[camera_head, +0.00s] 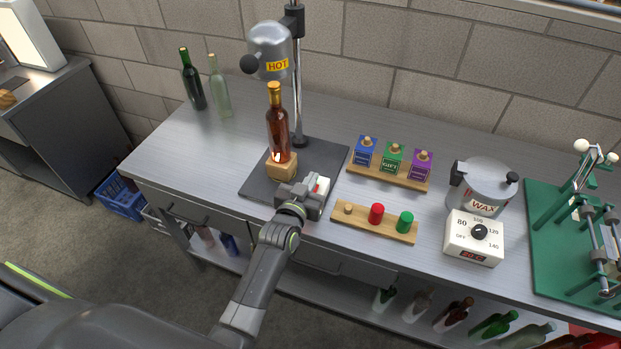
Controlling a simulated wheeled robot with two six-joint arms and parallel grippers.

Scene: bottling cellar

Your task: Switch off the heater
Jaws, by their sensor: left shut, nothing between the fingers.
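The heater (270,50) is a silver hood with a yellow HOT label, held on an upright post. Below it, an amber bottle (278,135) with a gold top stands on a wooden block (282,167) on a dark base plate (258,186). A white switch box (325,184) with a red part sits at the plate's front right, partly hidden by my gripper. My left gripper (306,186) is shut and empty, right beside the switch box; I cannot tell whether it touches. The rocker's position cannot be made out. My right gripper is not in view.
A wooden rack (388,180) of blue, green and purple boxes stands to the right, with a strip of stoppers (359,226) before it. Further right are a wax pot (482,184), its dial box (474,240) and a green machine (560,240). Two bottles (193,80) stand back left.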

